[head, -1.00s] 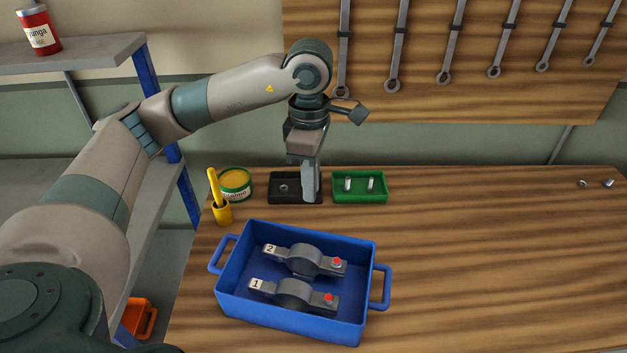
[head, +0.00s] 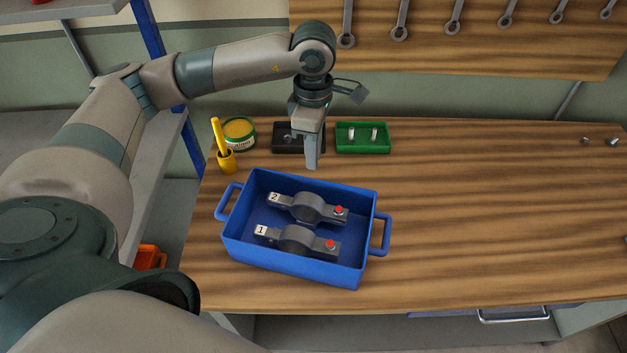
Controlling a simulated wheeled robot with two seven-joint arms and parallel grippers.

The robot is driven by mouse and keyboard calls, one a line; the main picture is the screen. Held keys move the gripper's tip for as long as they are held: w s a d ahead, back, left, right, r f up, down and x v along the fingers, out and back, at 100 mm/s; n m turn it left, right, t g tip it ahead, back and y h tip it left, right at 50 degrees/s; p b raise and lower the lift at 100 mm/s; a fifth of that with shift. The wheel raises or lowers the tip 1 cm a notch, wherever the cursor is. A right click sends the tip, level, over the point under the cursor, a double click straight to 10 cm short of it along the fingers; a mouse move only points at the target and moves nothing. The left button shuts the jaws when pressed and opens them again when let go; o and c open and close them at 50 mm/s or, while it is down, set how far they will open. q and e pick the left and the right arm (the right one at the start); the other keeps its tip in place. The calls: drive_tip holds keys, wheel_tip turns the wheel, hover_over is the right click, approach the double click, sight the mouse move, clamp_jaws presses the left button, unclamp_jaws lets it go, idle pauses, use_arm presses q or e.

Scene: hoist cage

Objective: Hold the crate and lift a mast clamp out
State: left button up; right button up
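The blue crate (head: 292,268) stands on the workbench with a loop handle at its left (head: 228,201) and right (head: 380,236) ends. Inside lie two dark grey mast clamps side by side, each with a ring-shaped middle and a red button. The rear clamp (head: 308,207) is labelled 2, the front clamp (head: 297,238) is labelled 1. My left gripper (head: 312,164) points down just behind the crate's back rim, apart from the clamps. Its fingers line up in this view, so their opening is hidden. My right gripper is out of view.
Wrenches hang on the back board.

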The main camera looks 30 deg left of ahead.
sight(314, 185)
use_arm(q)
wheel_tip(314, 185, down, 11)
drive_tip(key=p, duration=0.3)
drive_tip(key=shift+f, duration=0.15)
drive_tip(key=shift+f+p, duration=0.15)
drive_tip(key=shift+p, duration=0.15)
clamp_jaws()
idle(0.7)
drive_tip(key=shift+w, duration=0.1)
idle(0.8)
idle(0.4)
